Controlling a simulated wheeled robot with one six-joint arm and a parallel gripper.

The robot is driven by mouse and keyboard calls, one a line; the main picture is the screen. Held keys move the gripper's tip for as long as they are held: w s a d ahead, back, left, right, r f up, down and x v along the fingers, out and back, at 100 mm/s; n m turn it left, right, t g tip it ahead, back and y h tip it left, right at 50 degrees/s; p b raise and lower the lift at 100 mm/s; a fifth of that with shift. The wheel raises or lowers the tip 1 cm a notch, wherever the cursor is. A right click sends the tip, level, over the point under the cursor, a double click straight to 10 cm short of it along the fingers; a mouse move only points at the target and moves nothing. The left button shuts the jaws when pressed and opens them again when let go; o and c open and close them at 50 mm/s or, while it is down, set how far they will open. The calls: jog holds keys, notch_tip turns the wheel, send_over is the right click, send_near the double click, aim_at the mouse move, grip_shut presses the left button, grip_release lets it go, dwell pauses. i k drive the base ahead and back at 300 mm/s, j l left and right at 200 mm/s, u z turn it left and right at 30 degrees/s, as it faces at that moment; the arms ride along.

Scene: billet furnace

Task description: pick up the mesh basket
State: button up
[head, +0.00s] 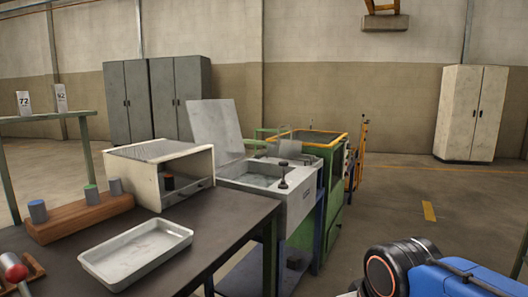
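I cannot make out a mesh basket clearly in the head view. An open-lidded grey tank (305,207) stands beyond the table, with a shallow basin in its top and a small dark knob-like fitting on its near right corner. Behind it is a green machine (334,196) with a yellow top rim; small grey parts and a thin curved shape show at its top, too small to identify. Only a blue and black part of my own arm shows at the lower right. My gripper is out of view.
A dark table (215,222) fills the left foreground. It bears a pale tray (137,254), a wooden block (80,217) with capped cylinders, and an open-fronted white box (152,190). Grey cabinets (180,98) and a beige cabinet (470,113) stand behind. Floor at right is clear.

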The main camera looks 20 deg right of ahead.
aim_at(286, 148)
jog(key=i+l+u, duration=0.15)
jog(key=l+u, duration=0.3)
jog(key=i+l+u, duration=0.1)
jog(key=l+u, duration=0.15)
jog(key=u, duration=0.2)
jog(key=i+l+u, duration=0.1)
jog(key=l+u, duration=0.2)
jog(key=l, duration=0.9)
jog(key=l+u, duration=0.25)
jog(key=l, duration=1)
